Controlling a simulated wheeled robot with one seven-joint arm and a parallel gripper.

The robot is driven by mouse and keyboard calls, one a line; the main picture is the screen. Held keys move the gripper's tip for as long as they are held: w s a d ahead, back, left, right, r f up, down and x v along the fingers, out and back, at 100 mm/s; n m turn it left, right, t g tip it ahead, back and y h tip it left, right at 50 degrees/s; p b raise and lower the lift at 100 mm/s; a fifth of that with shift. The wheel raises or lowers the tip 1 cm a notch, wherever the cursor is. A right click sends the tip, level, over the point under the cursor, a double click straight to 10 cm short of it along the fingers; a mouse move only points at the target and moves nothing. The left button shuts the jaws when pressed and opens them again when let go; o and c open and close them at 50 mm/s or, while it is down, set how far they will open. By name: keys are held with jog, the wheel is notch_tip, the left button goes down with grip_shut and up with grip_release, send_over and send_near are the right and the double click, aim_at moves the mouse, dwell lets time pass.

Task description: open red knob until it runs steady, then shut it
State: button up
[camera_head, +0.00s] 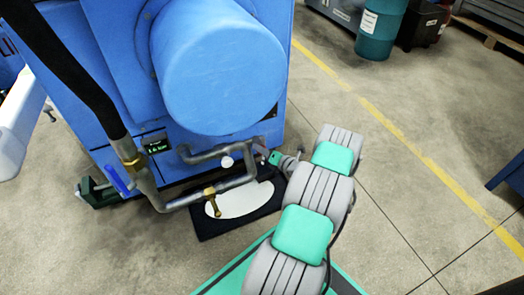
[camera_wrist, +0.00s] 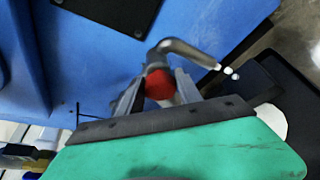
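The red knob (camera_wrist: 158,84) sits on a grey pipe below the blue machine, in the middle of the wrist view. My gripper (camera_wrist: 159,88) has its two fingers on either side of it, close against its sides with no clear gap. In the head view my gripper (camera_head: 268,156) reaches the right end of the pipework, and the knob there is mostly hidden. A bent grey pipe (camera_wrist: 190,50) runs right from the knob, with small white blobs by its end. In the head view the pipework has a brass fitting (camera_head: 210,195) above a white patch (camera_head: 240,199).
The blue machine (camera_head: 220,75) stands just behind the pipes. The white patch lies on a dark mat (camera_head: 215,228). A blue-handled valve (camera_head: 119,179) and a thick black hose (camera_head: 65,70) are at left. Open floor lies right, with a teal barrel (camera_head: 380,28) far off.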

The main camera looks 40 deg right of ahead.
jog(key=o, duration=0.3)
jog(key=shift+o, duration=0.2)
jog(key=p+v, duration=0.3)
jog(key=v, duration=0.4)
jog(key=shift+s, duration=0.4)
